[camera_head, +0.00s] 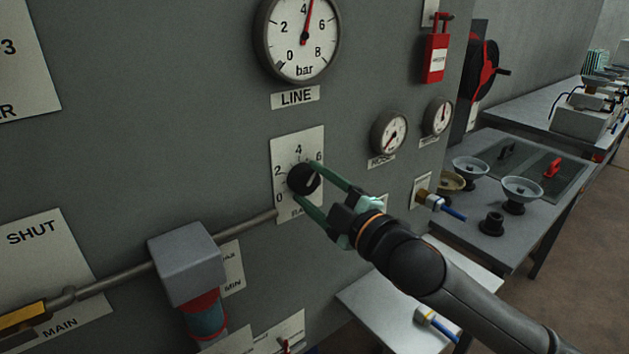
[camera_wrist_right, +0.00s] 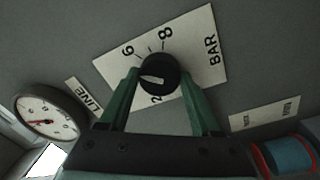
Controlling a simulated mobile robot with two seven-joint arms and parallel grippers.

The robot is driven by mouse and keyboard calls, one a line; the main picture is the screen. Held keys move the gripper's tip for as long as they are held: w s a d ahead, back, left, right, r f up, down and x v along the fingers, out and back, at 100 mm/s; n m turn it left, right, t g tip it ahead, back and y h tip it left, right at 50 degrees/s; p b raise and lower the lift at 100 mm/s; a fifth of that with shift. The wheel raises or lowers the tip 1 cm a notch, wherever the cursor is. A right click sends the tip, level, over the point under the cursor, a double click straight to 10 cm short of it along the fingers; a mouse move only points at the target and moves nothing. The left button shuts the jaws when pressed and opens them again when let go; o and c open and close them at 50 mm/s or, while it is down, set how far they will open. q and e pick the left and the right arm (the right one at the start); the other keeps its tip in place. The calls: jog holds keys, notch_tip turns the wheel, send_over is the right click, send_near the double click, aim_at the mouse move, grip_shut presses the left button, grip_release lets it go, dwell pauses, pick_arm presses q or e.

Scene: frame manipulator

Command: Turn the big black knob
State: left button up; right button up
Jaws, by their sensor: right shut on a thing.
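The big black knob (camera_head: 303,179) is on a pale dial plate (camera_head: 284,143) on the grey panel. The plate has numbers around the knob and the word BAR. My right gripper (camera_head: 296,186) is shut on the knob, with one green finger on each side. In the right wrist view, the knob (camera_wrist_right: 159,74) sits between the two fingertips, and its pale pointer mark faces left. One finger hides part of the scale there. The LINE gauge (camera_head: 299,38) above has its red needle between 4 and 6. My left gripper is not in view.
A pipe with a grey box (camera_head: 187,262) runs left of the dial. Two small gauges (camera_head: 389,133) and a red lock-like tag (camera_head: 436,58) are to the right. A bench (camera_head: 470,226) with bowls stands farther right, beyond my right arm.

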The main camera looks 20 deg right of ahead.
jog(key=m+p, duration=0.3)
jog(key=m, duration=0.3)
jog(key=shift+a+r+m+p, duration=0.1)
jog(key=shift+m+p, duration=0.2)
jog(key=shift+m, duration=0.1)
jog(key=shift+m+h+p, duration=0.3)
jog(key=shift+m+p, duration=0.25)
jog(key=shift+m, duration=1.35)
jog(key=o, duration=1.4)
